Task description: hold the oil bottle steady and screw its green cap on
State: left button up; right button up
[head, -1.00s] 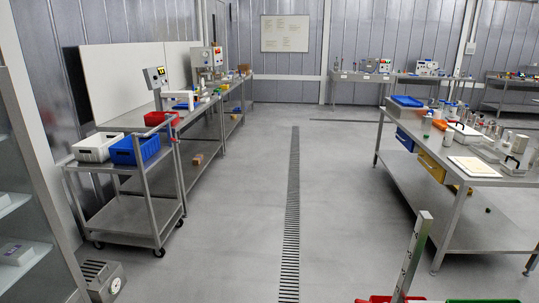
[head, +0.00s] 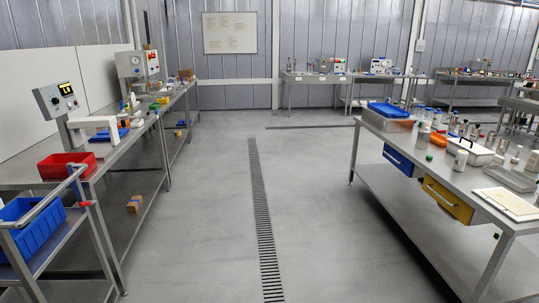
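On the right-hand steel table (head: 400,150), a pale bottle (head: 423,134) stands upright near the front edge. It may be the oil bottle, but it is too small to be sure. A small green item (head: 429,158) lies on the tabletop close in front of it; it could be the green cap. Neither of my grippers shows in the head view, and nothing is seen touching the bottle.
A blue tray (head: 389,110), an orange item (head: 438,139) and a white container (head: 459,160) share the right table. Left are a bench with a red bin (head: 66,166) and a cart with a blue bin (head: 30,228). The aisle floor (head: 310,200) is clear.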

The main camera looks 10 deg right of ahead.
aim_at(460, 162)
jog(key=i+l+z, duration=0.25)
jog(key=i, duration=0.3)
jog(key=i+z, duration=0.25)
jog(key=i, duration=0.3)
jog(key=i+z, duration=0.25)
jog(key=i, duration=0.3)
jog(key=i+j+z, duration=0.25)
jog(key=i, duration=0.3)
jog(key=i+j+z, duration=0.25)
jog(key=i, duration=0.3)
jog(key=i+l+z, duration=0.15)
jog(key=i+z, duration=0.2)
jog(key=i, duration=0.2)
jog(key=i+z, duration=0.35)
jog(key=i, duration=0.2)
jog(key=i+j+z, duration=0.35)
jog(key=i, duration=0.2)
jog(key=i+j+z, duration=0.2)
jog(key=i+z, duration=0.2)
jog(key=i, duration=0.15)
jog(key=i+j+z, duration=0.2)
jog(key=i+z, duration=0.2)
jog(key=i, duration=0.15)
